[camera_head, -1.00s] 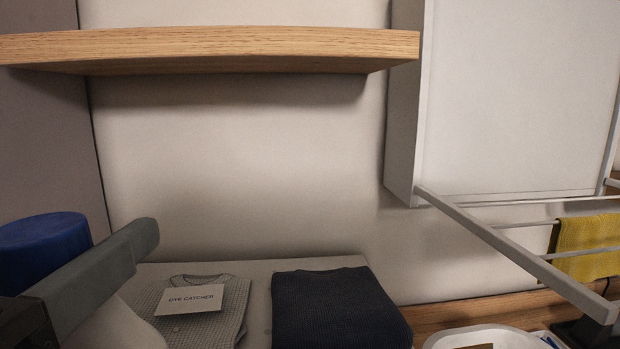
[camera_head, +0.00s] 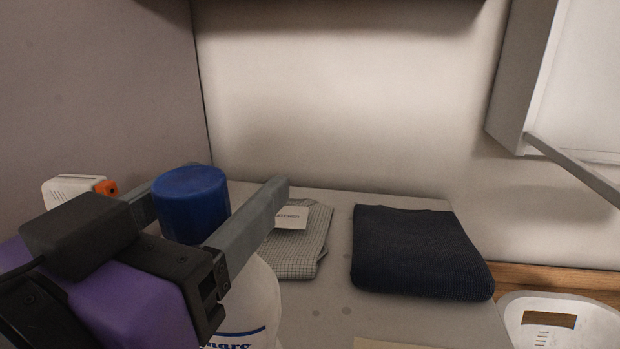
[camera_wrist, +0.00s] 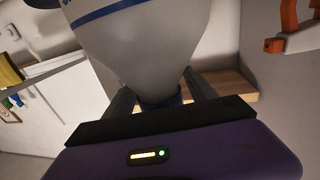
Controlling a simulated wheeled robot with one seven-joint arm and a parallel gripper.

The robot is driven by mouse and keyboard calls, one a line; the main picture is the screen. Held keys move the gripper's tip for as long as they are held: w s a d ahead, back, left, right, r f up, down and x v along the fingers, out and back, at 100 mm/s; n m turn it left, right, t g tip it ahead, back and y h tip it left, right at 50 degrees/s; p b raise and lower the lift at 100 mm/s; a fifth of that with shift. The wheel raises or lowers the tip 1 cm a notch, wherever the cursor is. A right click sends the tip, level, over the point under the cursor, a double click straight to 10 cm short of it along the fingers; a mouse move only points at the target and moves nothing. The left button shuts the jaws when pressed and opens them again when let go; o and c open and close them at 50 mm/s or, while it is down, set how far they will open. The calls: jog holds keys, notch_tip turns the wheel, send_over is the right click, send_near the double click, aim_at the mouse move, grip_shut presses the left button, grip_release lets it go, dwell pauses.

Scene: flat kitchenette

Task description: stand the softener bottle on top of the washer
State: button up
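The softener bottle is white with a blue cap (camera_head: 192,205) and blue lettering on its body (camera_head: 258,305). It stands upright in my gripper (camera_head: 215,190), one grey finger on each side of the cap and neck. The wrist view shows the bottle's body (camera_wrist: 150,45) upside down, with the fingers close against the cap. The bottle's base is out of view, so I cannot tell whether it touches anything. The light grey top (camera_head: 335,310) behind and right of the bottle looks like the washer's top.
A grey checked garment (camera_head: 305,248) with a white card (camera_head: 291,217) and a folded navy cloth (camera_head: 415,255) lie on that top. A white and orange object (camera_head: 75,189) is at left. A white container (camera_head: 560,325) stands right. Bare surface shows in front of the cloths.

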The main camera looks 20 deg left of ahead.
jog(key=shift+r, duration=0.15)
jog(key=s+b, duration=0.2)
jog(key=s, duration=1)
jog(key=shift+d, duration=0.45)
